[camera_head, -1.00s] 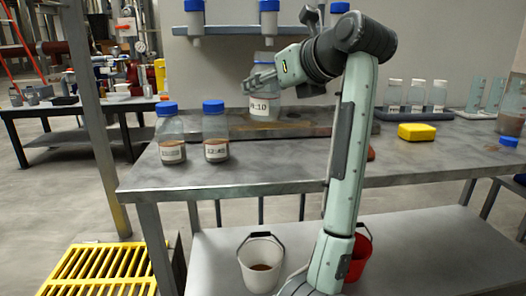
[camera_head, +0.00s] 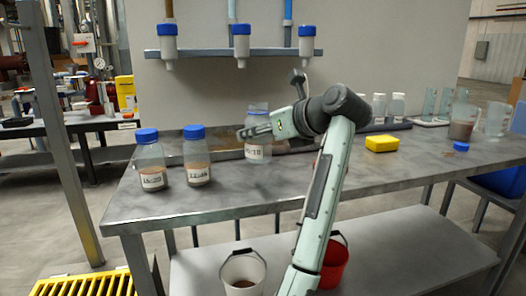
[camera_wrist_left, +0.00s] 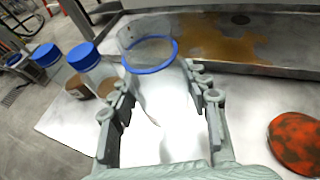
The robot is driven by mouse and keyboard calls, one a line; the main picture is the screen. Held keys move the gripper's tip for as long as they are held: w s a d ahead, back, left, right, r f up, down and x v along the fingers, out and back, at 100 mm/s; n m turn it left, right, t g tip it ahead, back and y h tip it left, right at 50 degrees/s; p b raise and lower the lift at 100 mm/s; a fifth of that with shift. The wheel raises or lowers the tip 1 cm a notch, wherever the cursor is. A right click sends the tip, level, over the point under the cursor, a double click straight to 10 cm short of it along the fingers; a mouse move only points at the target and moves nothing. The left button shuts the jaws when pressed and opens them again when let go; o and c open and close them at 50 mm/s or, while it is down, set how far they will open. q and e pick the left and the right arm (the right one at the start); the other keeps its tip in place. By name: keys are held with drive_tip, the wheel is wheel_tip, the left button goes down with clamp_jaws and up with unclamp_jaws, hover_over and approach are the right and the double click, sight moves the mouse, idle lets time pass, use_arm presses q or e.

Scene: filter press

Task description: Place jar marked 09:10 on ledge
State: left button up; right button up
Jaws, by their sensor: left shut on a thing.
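My left gripper (camera_head: 262,131) is shut on a clear jar (camera_head: 258,152) with a white label; in the head view its print is too blurred to read for certain. In the left wrist view the gripper (camera_wrist_left: 160,88) has its fingers either side of the jar (camera_wrist_left: 152,50), whose blue ring faces the camera. The jar is near the back of the bench; I cannot tell whether its base touches. A grey ledge (camera_head: 275,52) runs along the wall above, holding several blue-topped vessels. My right gripper is not in view.
Two blue-capped jars (camera_head: 150,165) (camera_head: 197,162) stand at the left of the metal bench (camera_head: 260,205). A stained shallow tray (camera_wrist_left: 225,45) lies behind the held jar. A yellow block (camera_head: 381,144), a blue cap (camera_head: 461,146) and white bottles are to the right. A reddish disc (camera_wrist_left: 296,140) lies nearby.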

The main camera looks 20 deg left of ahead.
sight(263, 152)
use_arm(q)
drive_tip(key=shift+w+d+f, duration=0.1)
drive_tip(key=shift+w+f, duration=0.15)
drive_tip(key=shift+w, duration=0.2)
drive_tip(key=shift+w+d+f, duration=0.1)
drive_tip(key=shift+w+f, duration=0.1)
drive_tip(key=shift+w, duration=0.2)
drive_tip(key=shift+w+f, duration=0.1)
drive_tip(key=shift+f, duration=0.15)
wheel_tip(263, 152, down, 3)
drive_tip(key=shift+f, duration=0.35)
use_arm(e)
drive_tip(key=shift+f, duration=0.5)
use_arm(q)
drive_tip(key=shift+f, duration=0.1)
